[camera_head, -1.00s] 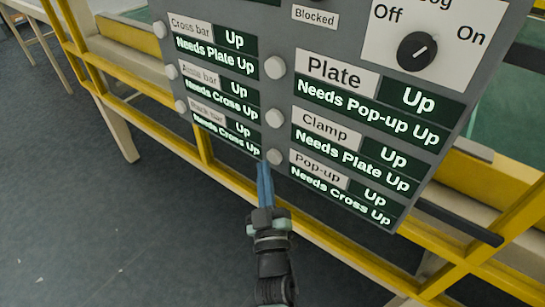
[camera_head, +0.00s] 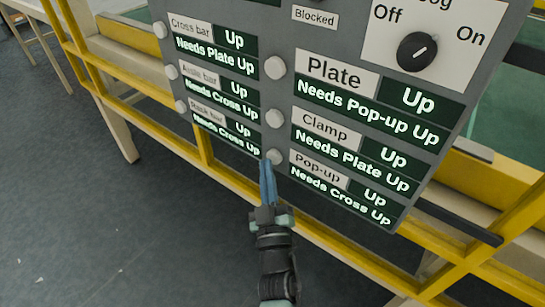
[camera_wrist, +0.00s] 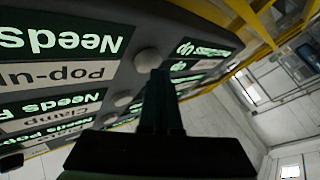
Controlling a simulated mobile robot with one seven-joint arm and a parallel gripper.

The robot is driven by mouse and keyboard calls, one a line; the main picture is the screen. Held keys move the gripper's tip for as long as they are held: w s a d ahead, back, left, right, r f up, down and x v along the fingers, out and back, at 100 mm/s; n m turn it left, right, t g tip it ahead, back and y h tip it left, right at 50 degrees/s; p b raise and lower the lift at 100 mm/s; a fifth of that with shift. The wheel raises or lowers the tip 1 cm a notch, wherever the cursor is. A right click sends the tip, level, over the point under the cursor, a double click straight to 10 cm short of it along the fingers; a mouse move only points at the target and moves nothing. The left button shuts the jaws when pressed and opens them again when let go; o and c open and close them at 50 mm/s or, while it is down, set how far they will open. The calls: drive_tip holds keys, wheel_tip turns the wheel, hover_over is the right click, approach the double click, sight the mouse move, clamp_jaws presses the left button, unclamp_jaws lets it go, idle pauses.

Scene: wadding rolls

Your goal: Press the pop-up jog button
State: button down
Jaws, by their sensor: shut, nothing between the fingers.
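The pop-up jog button (camera_head: 275,157) is a pale round knob on the grey panel, left of the "Pop-up" label (camera_head: 318,168), whose display reads "Up" and "Needs Cross Up". My gripper (camera_head: 267,165) is shut and empty, its blue fingertips at the lower left of this button and partly overlapping it in the head view. In the wrist view the button (camera_wrist: 148,61) shows just beyond the tips of the dark fingers (camera_wrist: 160,75). I cannot tell whether the tips touch it.
The clamp button (camera_head: 276,118) and plate button (camera_head: 275,67) sit above in the same column. The back bar button (camera_head: 181,106) is to the left. An Off/On knob (camera_head: 417,51) is at the upper right. Yellow frame rails (camera_head: 335,238) run behind and below the panel.

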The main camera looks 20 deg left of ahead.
drive_tip(key=shift+w+d, duration=0.15)
drive_tip(key=shift+w, duration=0.35)
idle(0.5)
drive_tip(key=shift+s, duration=0.15)
drive_tip(key=shift+s+a, duration=0.3)
drive_tip(key=shift+s, duration=0.45)
drive_tip(key=shift+s+a+b, duration=0.25)
drive_tip(key=shift+s+a, duration=0.05)
drive_tip(key=shift+s, duration=0.5)
drive_tip(key=shift+s+a+b, duration=0.25)
drive_tip(key=shift+s, duration=0.5)
drive_tip(key=shift+s+a+b, duration=0.25)
drive_tip(key=shift+s+a, duration=0.05)
drive_tip(key=shift+s, duration=0.5)
